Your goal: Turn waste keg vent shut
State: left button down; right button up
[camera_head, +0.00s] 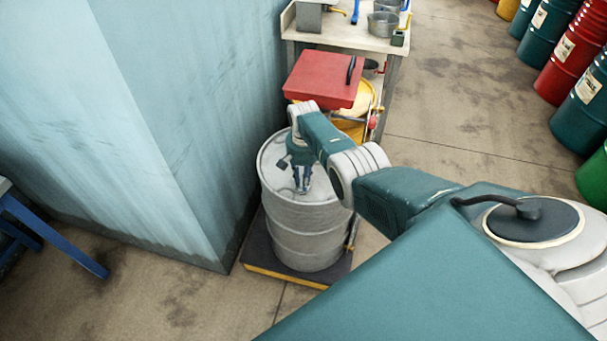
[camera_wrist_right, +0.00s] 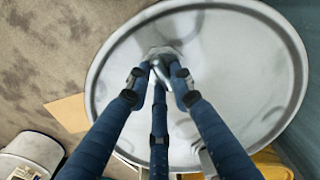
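The waste keg (camera_head: 305,222) is a grey ribbed metal drum standing upright on a dark, low pallet. Its round grey lid fills much of the right wrist view (camera_wrist_right: 235,85). My right gripper (camera_head: 302,187) points down onto the keg top. In the right wrist view its three blue fingers (camera_wrist_right: 161,72) converge around the small metal vent (camera_wrist_right: 163,54) near the lid's rim. The fingertips appear closed on the vent, which they partly hide. The vent's turn angle is hard to read. My left gripper is out of view.
A blue-grey wall (camera_head: 190,100) stands close left of the keg. Behind it are a red-topped unit (camera_head: 322,78) and a workbench (camera_head: 350,36) with metal pots. Coloured drums (camera_head: 570,55) line the far right. The floor between is open.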

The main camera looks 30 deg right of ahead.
jog(key=o, duration=0.3)
notch_tip(320, 180, up, 12)
dwell(0.6)
dwell(0.4)
